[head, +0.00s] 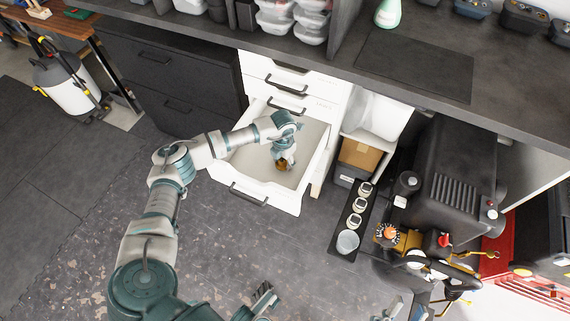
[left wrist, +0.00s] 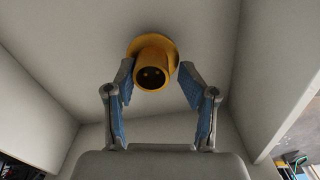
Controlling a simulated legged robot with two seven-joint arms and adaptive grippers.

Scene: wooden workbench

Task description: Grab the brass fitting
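The brass fitting (left wrist: 153,68) is a yellow-gold flanged cup shape with a dark hollow end facing the left wrist camera. In the head view the fitting (head: 281,166) lies on the pale floor of the open white drawer (head: 262,197). My left gripper (head: 285,158) reaches down into the drawer, right at the fitting and partly covering it. In the left wrist view the fingers (left wrist: 156,76) are apart, one on each side of the fitting, with small gaps visible. Grey finger-like parts show at the head view's bottom edge; my right gripper's state is unclear.
The drawer walls stand close around my left gripper. More shut drawers (head: 290,85) and the dark worktop (head: 417,65) are above and behind. A shelf with a cardboard box (head: 359,155) and black equipment (head: 455,172) stand to the right. The grey floor at front left is open.

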